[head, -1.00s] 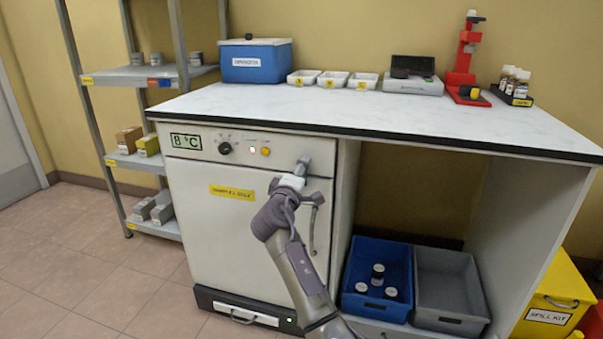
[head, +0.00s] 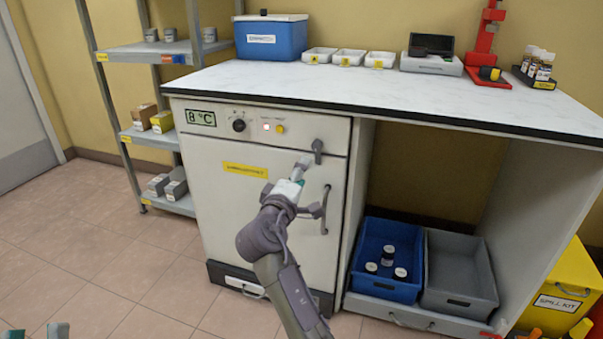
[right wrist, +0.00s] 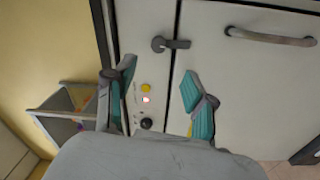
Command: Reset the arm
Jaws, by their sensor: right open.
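My right gripper (head: 290,185) is in front of the white cabinet (head: 235,195), below and left of its small grey latch (head: 318,150). In the right wrist view its teal-padded fingers (right wrist: 162,103) are spread with nothing between them. The latch (right wrist: 170,44) lies beyond the fingertips there, and the grey door handle (right wrist: 270,37) is at upper right. In the head view the handle (head: 325,210) is right of the gripper, partly behind it. My left gripper (head: 37,333) shows only its teal fingertips at the bottom left edge, apart; the rest is out of frame.
The cabinet stands under a white worktop (head: 400,97) with a blue cooler box (head: 270,38) and white trays. A blue bin (head: 385,290) with jars and a grey bin (head: 460,300) are right of the cabinet. Shelves (head: 150,137) stand left. Floor at left is clear.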

